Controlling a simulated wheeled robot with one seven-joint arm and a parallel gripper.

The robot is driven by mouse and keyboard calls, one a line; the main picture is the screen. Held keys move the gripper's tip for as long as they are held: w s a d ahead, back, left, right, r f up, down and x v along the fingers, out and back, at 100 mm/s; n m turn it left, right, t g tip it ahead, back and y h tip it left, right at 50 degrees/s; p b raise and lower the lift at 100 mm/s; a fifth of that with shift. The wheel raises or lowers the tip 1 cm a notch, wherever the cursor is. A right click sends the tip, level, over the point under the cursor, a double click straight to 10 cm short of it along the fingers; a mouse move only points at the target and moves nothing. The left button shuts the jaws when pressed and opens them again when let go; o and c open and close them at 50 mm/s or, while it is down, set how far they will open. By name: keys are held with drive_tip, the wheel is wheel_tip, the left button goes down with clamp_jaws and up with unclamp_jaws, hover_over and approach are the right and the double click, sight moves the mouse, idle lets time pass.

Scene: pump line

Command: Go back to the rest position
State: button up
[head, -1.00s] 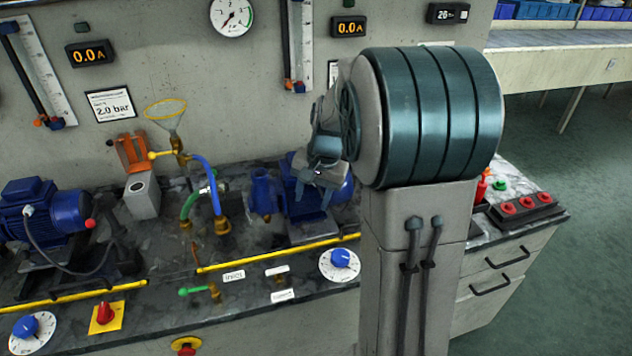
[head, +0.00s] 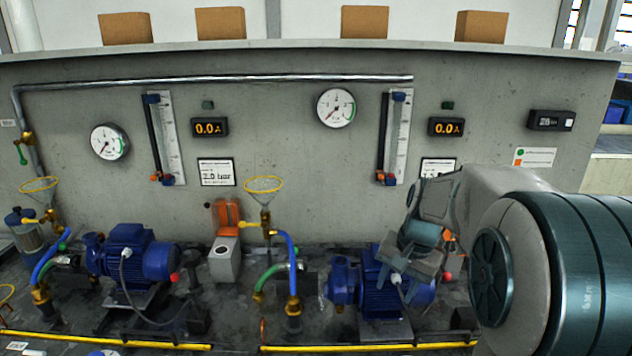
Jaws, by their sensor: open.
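My gripper (head: 398,284) is at the right of the head view, in front of the right blue pump motor (head: 380,297). My arm comes in from the right edge and covers part of the bench and the wall there. Whether the gripper touches the motor cannot be told from this view.
A left blue pump (head: 140,255), a yellow-rimmed funnel (head: 264,186) and blue and green hoses stand on the dark bench. A yellow rail (head: 110,341) runs along the front. Gauges, displays and a pipe (head: 210,83) are on the grey wall behind.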

drive_tip(key=s+a+n, duration=0.3)
drive_tip(key=s, duration=0.5)
drive_tip(key=s+a+r+n+t+h+p, duration=0.1)
drive_tip(key=s+a+n, duration=0.2)
drive_tip(key=s, duration=0.6)
drive_tip(key=shift+n+h+p, duration=0.3)
drive_tip(key=shift+r, duration=0.1)
